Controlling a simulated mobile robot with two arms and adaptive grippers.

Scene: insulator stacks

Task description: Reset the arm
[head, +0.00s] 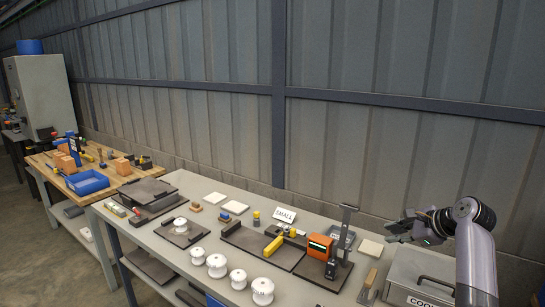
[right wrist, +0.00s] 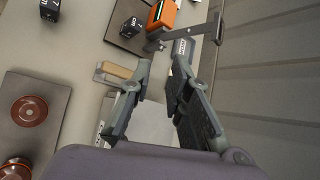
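My right arm enters the head view from the right edge, with a pale grey link and a black joint. My right gripper (head: 408,226) is at the end of it, raised above the right part of the long bench (head: 185,262), above the grey metal box. In the right wrist view the right gripper (right wrist: 158,68) has its two dark fingers spread apart, with nothing held between them. My left gripper is in neither view.
White spool-shaped insulators (head: 217,265) stand along the bench's front edge. An orange device (head: 319,246) stands beside an upright metal post (head: 345,225). A grey metal box (head: 415,277) is at the right end. Reddish-brown insulators (right wrist: 29,110) show in the right wrist view. A corrugated wall (head: 200,130) rises behind.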

